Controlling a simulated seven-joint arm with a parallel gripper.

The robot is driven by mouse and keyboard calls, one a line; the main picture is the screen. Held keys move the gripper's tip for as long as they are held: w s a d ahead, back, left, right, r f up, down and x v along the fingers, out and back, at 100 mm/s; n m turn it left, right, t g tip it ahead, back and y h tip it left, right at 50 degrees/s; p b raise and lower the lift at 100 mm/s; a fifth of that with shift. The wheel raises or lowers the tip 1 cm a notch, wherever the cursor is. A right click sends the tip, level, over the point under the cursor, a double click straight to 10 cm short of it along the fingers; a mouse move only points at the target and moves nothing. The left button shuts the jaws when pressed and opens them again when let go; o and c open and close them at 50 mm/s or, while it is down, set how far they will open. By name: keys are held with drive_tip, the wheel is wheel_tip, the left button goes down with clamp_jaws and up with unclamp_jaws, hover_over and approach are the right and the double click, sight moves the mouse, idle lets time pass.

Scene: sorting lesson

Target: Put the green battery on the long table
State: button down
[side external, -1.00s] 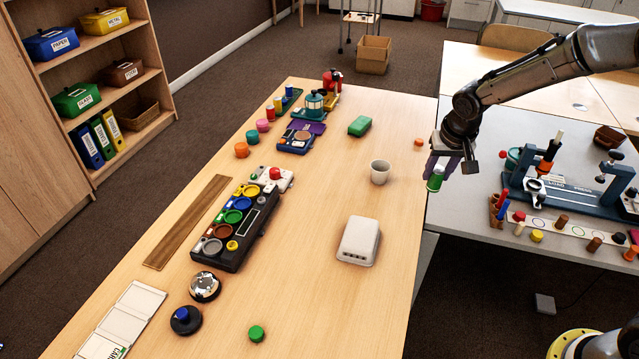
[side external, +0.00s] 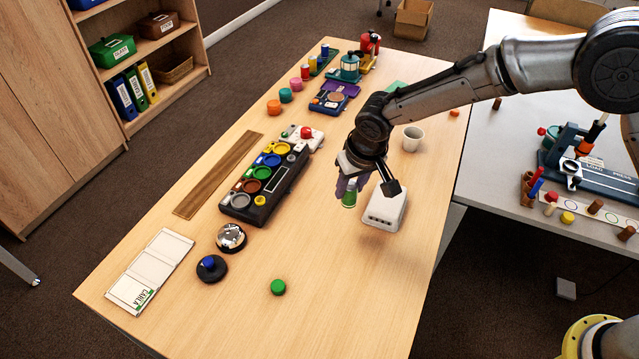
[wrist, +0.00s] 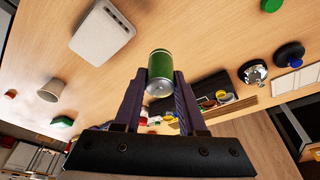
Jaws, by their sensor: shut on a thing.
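The green battery (side external: 349,199) is a small green cylinder with a silvery end. My gripper (side external: 349,190) is shut on it and holds it over the long table (side external: 330,310), just left of the white box. In the wrist view the battery (wrist: 160,68) sits between the two dark fingertips (wrist: 160,85), its silvery end facing the camera. It looks to be above the tabletop (wrist: 190,30) and apart from it; the exact height is hard to tell.
A white box (side external: 384,207) stands close right of the battery, with a white cup (side external: 412,138) behind. The black sorting panel (side external: 262,190) lies left. A green cap (side external: 278,287) and a silver bell (side external: 230,237) are nearer. The front right tabletop is clear.

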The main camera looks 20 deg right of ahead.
drive_tip(key=w+a+f, duration=0.1)
drive_tip(key=w+f, duration=0.1)
drive_tip(key=w, duration=0.1)
drive_tip(key=w+a+f, duration=0.2)
drive_tip(key=w+f, duration=0.1)
drive_tip(key=w+a+f, duration=0.1)
drive_tip(key=w+f, duration=0.2)
drive_tip(key=shift+a, duration=0.3)
drive_tip(key=shift+f, duration=1.6)
drive_tip(key=shift+f, duration=0.1)
drive_tip(key=shift+c, duration=2.4)
unclamp_jaws()
drive_tip(key=shift+f, duration=0.1)
drive_tip(key=v, duration=1.2)
drive_tip(key=shift+r, duration=0.25)
